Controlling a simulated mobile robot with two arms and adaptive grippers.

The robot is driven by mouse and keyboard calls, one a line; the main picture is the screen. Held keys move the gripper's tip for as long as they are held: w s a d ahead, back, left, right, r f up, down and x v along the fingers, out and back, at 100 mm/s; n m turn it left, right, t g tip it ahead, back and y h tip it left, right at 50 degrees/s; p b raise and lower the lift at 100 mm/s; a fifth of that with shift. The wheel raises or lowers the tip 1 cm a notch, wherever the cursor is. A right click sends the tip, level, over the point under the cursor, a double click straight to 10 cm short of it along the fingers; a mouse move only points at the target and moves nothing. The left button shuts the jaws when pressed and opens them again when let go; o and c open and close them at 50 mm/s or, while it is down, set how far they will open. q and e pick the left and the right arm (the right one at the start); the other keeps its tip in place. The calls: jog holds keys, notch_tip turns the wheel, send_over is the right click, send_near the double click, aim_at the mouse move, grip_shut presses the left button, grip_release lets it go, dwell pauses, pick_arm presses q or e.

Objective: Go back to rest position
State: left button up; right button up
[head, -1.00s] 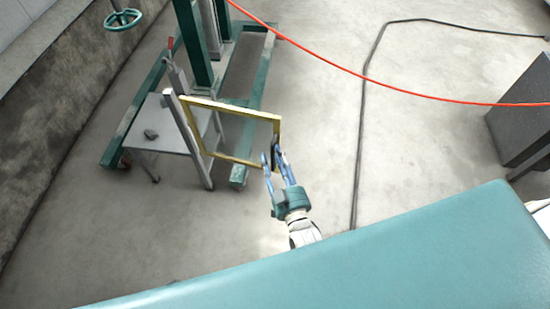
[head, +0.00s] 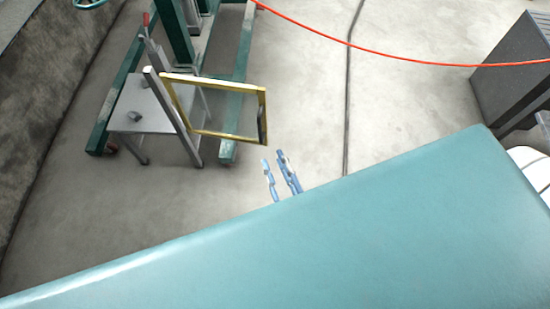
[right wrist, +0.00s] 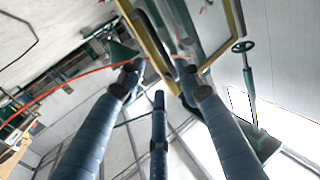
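My right gripper (head: 282,175) shows in the head view as blue fingers rising past the edge of my teal body panel. Its fingers are spread apart with nothing between them, and a gap of floor separates them from the yellow frame. The yellow frame (head: 215,134) stands tilted on a grey post (head: 172,115), up and left of the gripper. In the right wrist view the blue fingers (right wrist: 158,100) are spread and empty, with part of the yellow frame (right wrist: 152,45) beyond them. My left gripper is not in view.
A small grey table (head: 140,101) and a green wheeled stand (head: 238,90) stand by the frame. An orange hose (head: 380,58) crosses the upper right. A dark cable (head: 347,90) lies on the floor. A grey box (head: 515,75) stands at right. The floor between is clear.

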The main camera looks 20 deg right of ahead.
dwell(0.4)
